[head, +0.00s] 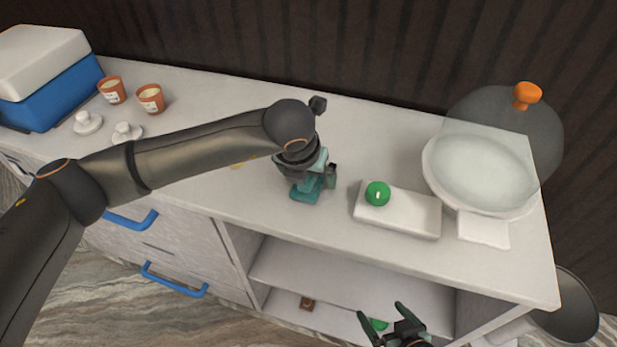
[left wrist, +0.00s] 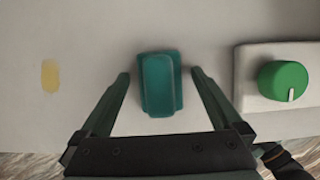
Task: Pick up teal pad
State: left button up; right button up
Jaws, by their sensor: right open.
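The teal pad (head: 304,194) lies on the white counter, partly hidden by my left gripper in the head view. In the left wrist view the teal pad (left wrist: 160,84) sits between the two fingers, with a gap on each side. My left gripper (left wrist: 161,80) is open around it, pointing down; in the head view the left gripper (head: 313,185) is right over the pad. My right gripper (head: 392,318) is open and empty, low in front of the open shelf.
A white block with a green knob (head: 377,193) stands just right of the pad; the knob also shows in the left wrist view (left wrist: 283,80). A glass dome (head: 505,125), a white dish (head: 480,172), terracotta cups (head: 150,98) and a blue box (head: 55,95) stand further off. A yellow smear (left wrist: 50,76) marks the counter.

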pick_arm(q)
jog(key=c, duration=1.3)
jog(key=shift+r, duration=0.1)
jog(key=shift+c, duration=0.2)
jog(key=shift+r, duration=0.45)
notch_tip(320, 180, up, 2)
jog(key=shift+s+r, duration=0.1)
jog(key=shift+r, duration=0.15)
jog(key=s+a+r+b, duration=0.1)
jog(key=s+a+r, duration=0.1)
jog(key=s+r, duration=0.7)
jog(key=s, duration=0.4)
jog(key=shift+s+a+r+b, duration=0.25)
jog(key=shift+s+a+b, duration=0.05)
jog(key=shift+b, duration=0.1)
